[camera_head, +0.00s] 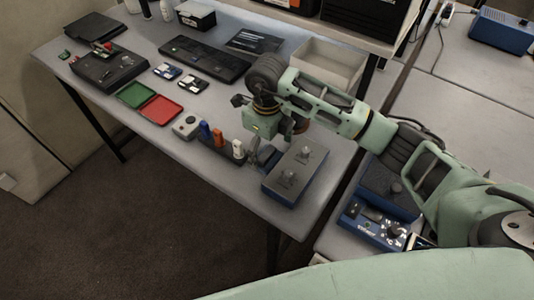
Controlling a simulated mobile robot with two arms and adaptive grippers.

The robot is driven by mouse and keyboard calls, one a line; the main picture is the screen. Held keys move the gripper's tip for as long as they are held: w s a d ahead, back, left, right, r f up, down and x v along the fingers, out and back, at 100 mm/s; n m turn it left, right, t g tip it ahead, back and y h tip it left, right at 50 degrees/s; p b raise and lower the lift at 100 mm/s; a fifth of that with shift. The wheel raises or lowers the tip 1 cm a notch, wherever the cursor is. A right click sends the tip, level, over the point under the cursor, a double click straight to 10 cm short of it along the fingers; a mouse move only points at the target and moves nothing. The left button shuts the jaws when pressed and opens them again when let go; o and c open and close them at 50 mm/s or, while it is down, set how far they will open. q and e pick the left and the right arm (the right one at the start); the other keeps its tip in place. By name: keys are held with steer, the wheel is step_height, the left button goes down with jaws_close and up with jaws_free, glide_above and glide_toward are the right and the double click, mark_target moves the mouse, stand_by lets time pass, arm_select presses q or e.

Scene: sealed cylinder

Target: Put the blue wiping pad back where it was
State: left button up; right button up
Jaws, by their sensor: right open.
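A small upright blue piece (205,130) stands in a dark holder (225,153) near the front of the table, in a row with an orange piece (219,138) and a white piece (238,149). It may be the blue wiping pad, but it is too small to tell. My right gripper (262,157) points down between the white piece and a blue-sided box with a grey top (295,172). Its jaws are open. Its fingers are small and partly hidden, and I cannot tell whether they touch anything. My left gripper is not in view.
Green and red trays (160,109), a grey boxed device (186,127) and a dark keyboard-like panel (205,58) lie on the table (190,175). A pale bin (327,63) stands behind my right arm. A blue device with knobs (375,222) stands at lower right.

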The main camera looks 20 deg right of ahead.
mark_target(267, 153)
step_height(267, 153, up, 9)
steer(key=b, duration=0.2)
stand_by(0.6)
